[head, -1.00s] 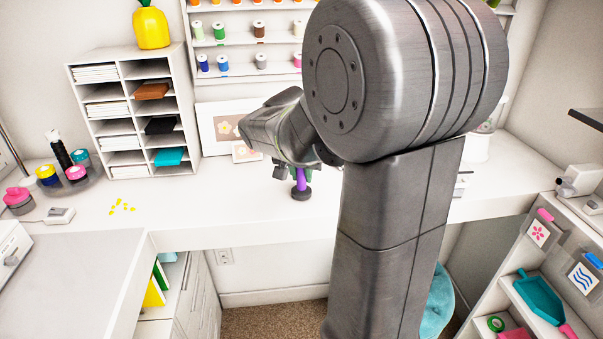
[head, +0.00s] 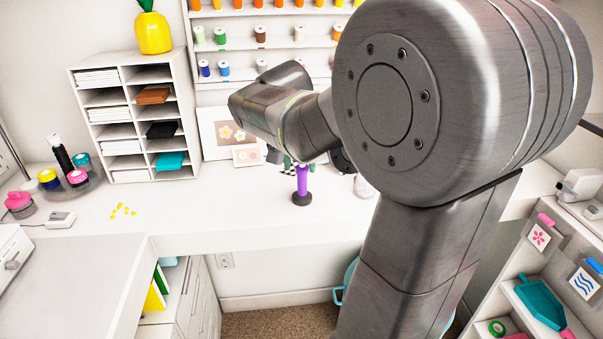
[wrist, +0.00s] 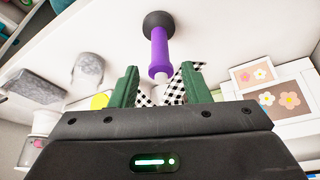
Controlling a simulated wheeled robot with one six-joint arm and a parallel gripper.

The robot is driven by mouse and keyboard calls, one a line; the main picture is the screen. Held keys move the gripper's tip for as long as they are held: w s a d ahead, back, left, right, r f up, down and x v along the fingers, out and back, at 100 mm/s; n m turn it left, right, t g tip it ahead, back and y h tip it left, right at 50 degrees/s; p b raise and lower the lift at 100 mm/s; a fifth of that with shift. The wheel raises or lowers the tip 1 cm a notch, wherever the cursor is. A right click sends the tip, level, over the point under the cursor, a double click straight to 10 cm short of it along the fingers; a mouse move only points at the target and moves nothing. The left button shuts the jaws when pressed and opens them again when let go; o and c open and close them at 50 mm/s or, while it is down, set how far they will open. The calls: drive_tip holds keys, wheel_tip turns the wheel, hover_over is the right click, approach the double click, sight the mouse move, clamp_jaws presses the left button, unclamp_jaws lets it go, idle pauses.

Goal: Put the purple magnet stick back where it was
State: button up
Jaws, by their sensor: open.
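The purple magnet stick (head: 302,180) stands upright on the white desk on its dark round base. In the wrist view the purple stick (wrist: 160,50) shows just beyond the fingertips, with its pale tip towards my gripper and its dark base farthest away. My gripper (wrist: 160,82) is open, with its two green fingers apart and nothing clamped between them. In the head view my gripper (head: 288,163) is small and partly hidden behind the stick and under my wrist.
A black-and-white checkered piece (wrist: 173,92) shows between and behind the fingers. Framed flower pictures (head: 222,132) lean at the back wall. A paper sorter (head: 130,120) stands left.

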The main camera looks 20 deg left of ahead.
drive_tip(key=v, duration=0.5)
drive_tip(key=shift+r, duration=0.15)
drive_tip(key=shift+o, duration=0.3)
